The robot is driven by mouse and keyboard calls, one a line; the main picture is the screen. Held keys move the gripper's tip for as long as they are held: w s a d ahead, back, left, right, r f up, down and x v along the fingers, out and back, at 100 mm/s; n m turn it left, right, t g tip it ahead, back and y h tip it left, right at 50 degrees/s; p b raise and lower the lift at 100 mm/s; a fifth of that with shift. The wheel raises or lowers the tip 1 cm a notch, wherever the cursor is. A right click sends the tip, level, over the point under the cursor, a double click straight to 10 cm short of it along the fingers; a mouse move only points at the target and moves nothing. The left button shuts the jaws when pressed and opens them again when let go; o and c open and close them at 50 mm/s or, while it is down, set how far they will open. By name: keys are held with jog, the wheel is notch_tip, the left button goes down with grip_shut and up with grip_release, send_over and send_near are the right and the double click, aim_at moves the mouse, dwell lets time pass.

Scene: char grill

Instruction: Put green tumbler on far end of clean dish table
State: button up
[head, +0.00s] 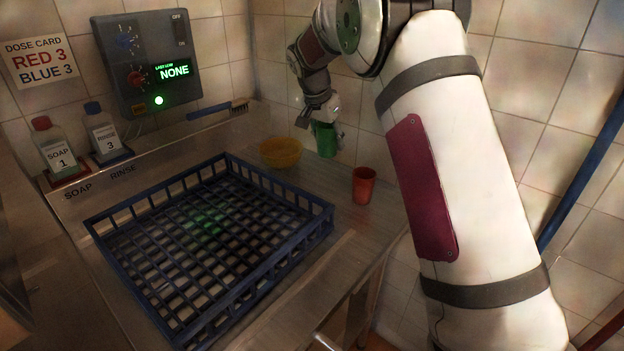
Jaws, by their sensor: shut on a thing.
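The green tumbler (325,140) is in my gripper (322,122), towards the back right in the head view. My gripper is shut on it from above, and its fingers partly cover the tumbler's upper part. The tumbler looks roughly upright. I cannot tell for sure whether its base is above the table or touching it. The metal dish table (347,222) runs beneath, with its far end by the tiled wall.
A red tumbler (364,186) stands right of the green one, and a yellow bowl (281,153) sits to its left. A blue dish rack (275,247) fills the near table. Soap (60,152) and rinse (105,138) bottles and a control box (150,75) are at left.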

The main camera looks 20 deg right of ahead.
jog(key=shift+w+d+f, duration=0.1)
jog(key=shift+d+f, duration=0.2)
jog(key=shift+d, duration=0.1)
notch_tip(320, 180, down, 9)
jog(key=shift+d+f+p, duration=0.1)
jog(key=shift+f+p, duration=0.1)
jog(key=shift+p, duration=0.35)
jog(key=shift+f, duration=0.1)
jog(key=o, duration=1.2)
